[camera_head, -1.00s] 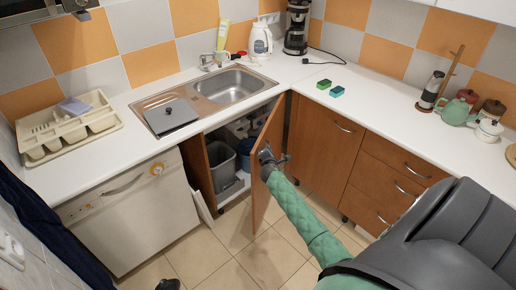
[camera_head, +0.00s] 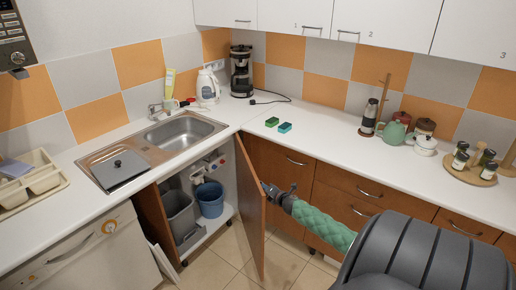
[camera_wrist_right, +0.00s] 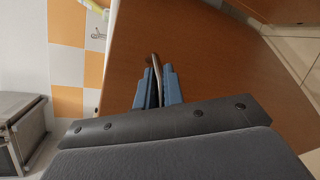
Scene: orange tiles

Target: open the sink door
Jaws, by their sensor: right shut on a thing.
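The brown wooden sink door (camera_head: 250,200) stands open under the sink, swung out from the cabinet. Its inside is exposed, with the cabinet interior (camera_head: 200,172) showing to its left. My right gripper (camera_head: 270,190) is at the door's outer face. In the right wrist view, the blue fingers of my right gripper (camera_wrist_right: 157,92) are closed around the metal door handle (camera_wrist_right: 157,70) with the brown door panel (camera_wrist_right: 200,60) behind. My left gripper is not in view.
A grey bin (camera_head: 178,215) and a blue bucket (camera_head: 210,198) stand inside the cabinet. A white dishwasher (camera_head: 85,258) is to the left. Brown drawers (camera_head: 345,205) are to the right, behind my right arm. Tiled floor (camera_head: 225,255) is clear around the door.

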